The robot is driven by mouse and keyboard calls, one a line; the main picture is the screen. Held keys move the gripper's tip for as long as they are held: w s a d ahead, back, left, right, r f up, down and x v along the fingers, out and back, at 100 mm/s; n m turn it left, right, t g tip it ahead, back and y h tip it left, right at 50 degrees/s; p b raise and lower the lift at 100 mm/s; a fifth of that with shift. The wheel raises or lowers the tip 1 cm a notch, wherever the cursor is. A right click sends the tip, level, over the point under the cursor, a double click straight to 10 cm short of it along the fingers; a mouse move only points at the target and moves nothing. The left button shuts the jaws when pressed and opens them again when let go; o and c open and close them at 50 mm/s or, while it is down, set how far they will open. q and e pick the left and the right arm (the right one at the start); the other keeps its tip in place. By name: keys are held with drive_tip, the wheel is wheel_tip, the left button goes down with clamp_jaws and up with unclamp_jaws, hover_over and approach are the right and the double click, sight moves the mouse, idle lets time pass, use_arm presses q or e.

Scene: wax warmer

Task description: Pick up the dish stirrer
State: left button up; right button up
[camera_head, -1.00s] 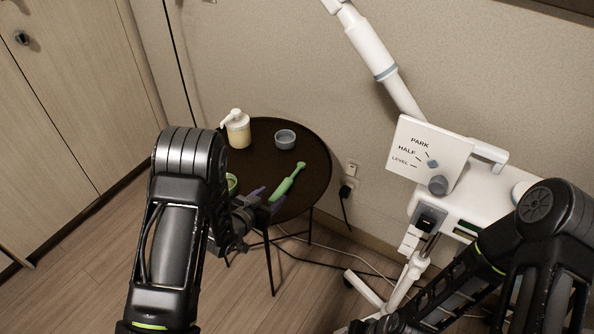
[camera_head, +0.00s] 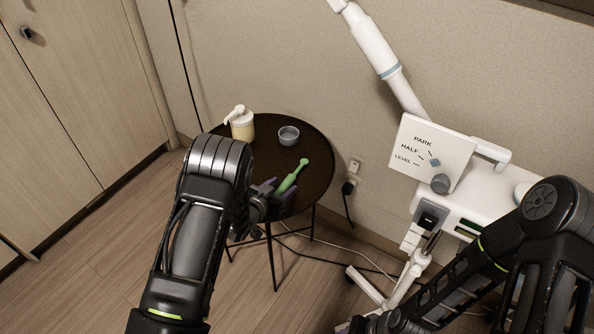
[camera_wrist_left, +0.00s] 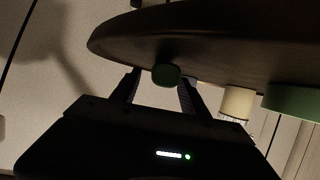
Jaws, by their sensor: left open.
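The green dish stirrer (camera_head: 293,176) lies on the round dark table (camera_head: 318,165), its thin end pointing to the back right and its thick end toward my left gripper. My left gripper (camera_head: 277,189) is open at the table's near edge, its purple-tinted fingers at the thick end. In the left wrist view, the round green end of the stirrer (camera_wrist_left: 166,75) shows between the spread fingertips (camera_wrist_left: 158,82), with the table edge beyond. I cannot tell whether the fingers touch it. My right arm comes in from the right; its gripper does not show.
A cream pump bottle (camera_head: 242,125) and a small grey bowl (camera_head: 288,136) stand at the table's back. A green container (camera_wrist_left: 296,99) shows in the left wrist view; my left arm hides it in the head view. A white machine (camera_head: 478,195) stands to the right.

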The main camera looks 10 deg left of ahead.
sight(291, 178)
use_arm(q)
drive_tip(key=x, duration=0.2)
drive_tip(key=shift+w+d+f, duration=0.1)
drive_tip(key=shift+w, duration=0.1)
drive_tip(key=shift+c, duration=0.2)
clamp_jaws()
idle(0.6)
